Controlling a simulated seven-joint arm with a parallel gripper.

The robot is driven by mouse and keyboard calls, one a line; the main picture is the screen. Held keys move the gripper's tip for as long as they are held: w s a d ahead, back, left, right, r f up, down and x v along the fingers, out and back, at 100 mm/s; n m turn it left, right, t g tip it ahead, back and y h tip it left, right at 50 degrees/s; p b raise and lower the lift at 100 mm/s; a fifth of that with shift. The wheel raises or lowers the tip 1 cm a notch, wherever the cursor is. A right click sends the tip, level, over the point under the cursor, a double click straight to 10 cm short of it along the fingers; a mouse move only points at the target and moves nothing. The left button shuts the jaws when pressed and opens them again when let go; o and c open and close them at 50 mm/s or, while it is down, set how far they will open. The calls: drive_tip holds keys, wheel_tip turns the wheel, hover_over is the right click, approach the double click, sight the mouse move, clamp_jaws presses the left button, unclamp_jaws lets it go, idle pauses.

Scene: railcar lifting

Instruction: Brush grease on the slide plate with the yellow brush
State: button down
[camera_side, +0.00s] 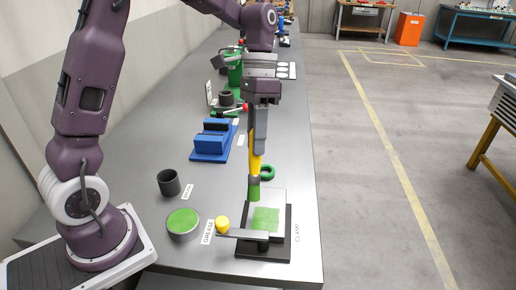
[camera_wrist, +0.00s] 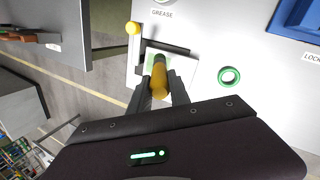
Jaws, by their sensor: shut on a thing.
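My gripper (camera_side: 259,128) is shut on the yellow brush (camera_side: 256,152), held upright with its bristles down. In the wrist view the brush handle (camera_wrist: 159,78) sits between the two fingers (camera_wrist: 163,88). The brush's green-coated head (camera_side: 254,188) is over the back left part of the slide plate (camera_side: 278,197); I cannot tell whether it touches. A green grease patch (camera_side: 265,220) lies on the plate. The plate sits on a dark base with a clamp lever and yellow knob (camera_side: 222,225) at its front. The grease tin (camera_side: 183,222), filled with green, stands to the left.
A dark cup (camera_side: 168,182) stands behind the tin. A blue vise-like block (camera_side: 211,142) is farther back. The bench's right edge is close to the plate.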

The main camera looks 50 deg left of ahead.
drive_tip(key=shift+r, duration=2.05)
